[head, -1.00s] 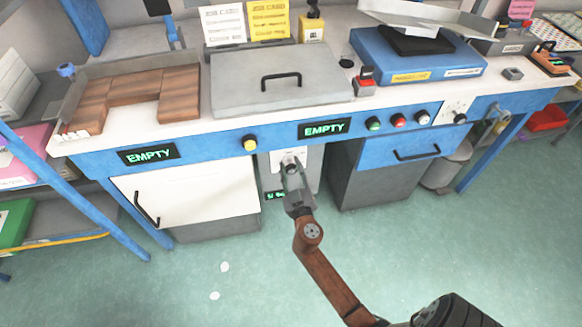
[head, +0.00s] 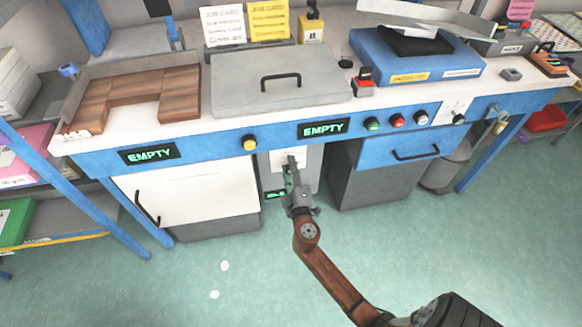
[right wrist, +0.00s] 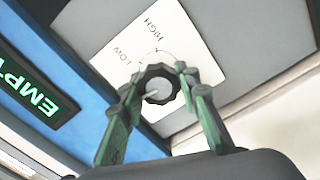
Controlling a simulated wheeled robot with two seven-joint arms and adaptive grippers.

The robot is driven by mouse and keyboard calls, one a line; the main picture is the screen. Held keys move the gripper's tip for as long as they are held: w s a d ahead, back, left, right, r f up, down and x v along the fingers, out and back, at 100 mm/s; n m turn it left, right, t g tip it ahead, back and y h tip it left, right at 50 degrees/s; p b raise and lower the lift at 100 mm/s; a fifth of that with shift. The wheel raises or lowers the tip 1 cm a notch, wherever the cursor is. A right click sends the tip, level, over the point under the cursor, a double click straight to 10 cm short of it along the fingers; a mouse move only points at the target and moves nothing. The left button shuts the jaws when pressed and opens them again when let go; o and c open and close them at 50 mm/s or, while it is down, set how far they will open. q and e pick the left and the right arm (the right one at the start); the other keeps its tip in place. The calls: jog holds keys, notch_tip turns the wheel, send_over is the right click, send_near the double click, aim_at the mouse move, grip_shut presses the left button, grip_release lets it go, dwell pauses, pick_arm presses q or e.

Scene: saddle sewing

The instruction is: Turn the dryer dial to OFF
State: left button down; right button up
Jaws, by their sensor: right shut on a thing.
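The dryer dial (right wrist: 158,88) is a dark round knob on a white plate (right wrist: 110,45), on the front of a grey cabinet (head: 309,165) under the bench. HIGH and LOW show on the plate in the right wrist view; I see no OFF mark there, and part of the plate is hidden. My right gripper (right wrist: 157,82) is shut on the dial, with a finger at either side. In the head view my right gripper (head: 291,164) reaches up to the plate and covers most of the dial. My left gripper is not in view.
A blue bench front carries a yellow button (head: 249,142), an EMPTY display (head: 323,129), and green and red buttons to the right. A small green display (head: 275,195) on the cabinet is partly hidden by my gripper. A white door (head: 190,185) stands left, a grey drawer unit (head: 375,180) right.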

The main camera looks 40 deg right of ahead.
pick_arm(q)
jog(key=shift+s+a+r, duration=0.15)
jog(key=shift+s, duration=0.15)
pick_arm(e)
jog(key=shift+n, duration=0.6)
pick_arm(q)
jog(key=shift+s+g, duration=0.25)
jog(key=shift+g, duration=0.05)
pick_arm(e)
jog(key=shift+n, duration=0.3)
jog(key=o, duration=1.2)
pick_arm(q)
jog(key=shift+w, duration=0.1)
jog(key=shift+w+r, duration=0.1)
pick_arm(e)
jog(key=v, duration=1.2)
